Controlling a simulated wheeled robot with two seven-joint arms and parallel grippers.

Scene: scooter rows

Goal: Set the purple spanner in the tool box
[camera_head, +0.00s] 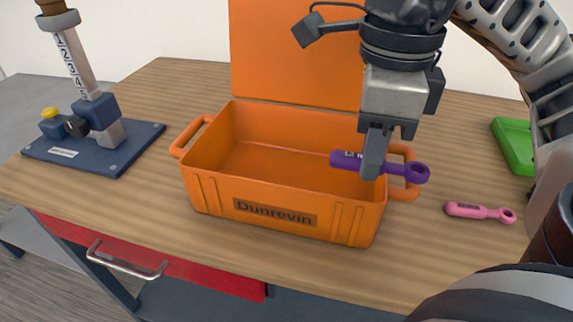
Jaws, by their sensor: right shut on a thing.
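The purple spanner (407,171) is held in my right gripper (376,160), which is shut on its shaft. The spanner lies roughly level, its ring end to the right and its handle end to the left. In the picture it overlaps the right end of the orange tool box (278,208); how high it is above the rim I cannot tell for sure. The tool box is open, marked "Dunrevin", with its lid (285,50) upright at the back and its visible inside empty. My left gripper is not in view.
A pink spanner (480,212) lies on the table (140,205) right of the box. A green tray (514,145) is at the far right. A blue-based device with a numbered column (75,65) stands at the left. A red drawer front (150,255) is below the table edge.

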